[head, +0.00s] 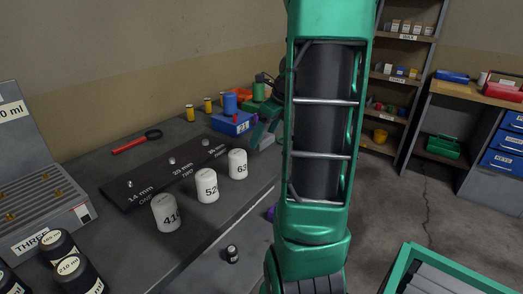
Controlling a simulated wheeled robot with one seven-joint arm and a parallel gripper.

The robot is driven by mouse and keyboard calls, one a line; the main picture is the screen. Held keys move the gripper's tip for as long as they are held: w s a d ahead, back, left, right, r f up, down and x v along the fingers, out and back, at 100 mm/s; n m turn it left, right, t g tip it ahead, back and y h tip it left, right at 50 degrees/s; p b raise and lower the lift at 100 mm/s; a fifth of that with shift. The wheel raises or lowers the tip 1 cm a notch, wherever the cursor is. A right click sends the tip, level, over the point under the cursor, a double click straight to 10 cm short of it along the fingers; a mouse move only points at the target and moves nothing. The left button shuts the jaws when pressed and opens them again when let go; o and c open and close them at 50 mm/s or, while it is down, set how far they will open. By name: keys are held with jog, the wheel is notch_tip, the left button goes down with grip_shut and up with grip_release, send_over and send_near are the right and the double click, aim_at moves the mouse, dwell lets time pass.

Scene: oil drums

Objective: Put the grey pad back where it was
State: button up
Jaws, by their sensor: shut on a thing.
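My gripper (262,128) is at the back right of the workbench, partly hidden behind my green arm. It is shut on a small pale grey piece (265,142), which looks like the grey pad, at the bench's right edge. The piece is small and partly covered, so I cannot tell its full shape or whether it touches the bench. A blue box (234,123) with a label stands just left of my gripper.
A black board (150,176) with size labels lies on the workbench (110,236). White numbered weights (207,186) stand along its front. Black bottles (80,274) stand front left. Floor lies right.

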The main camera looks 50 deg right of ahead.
aim_at(264, 147)
jog(key=shift+f, duration=2.45)
jog(key=shift+f, duration=0.1)
jog(key=o, duration=1)
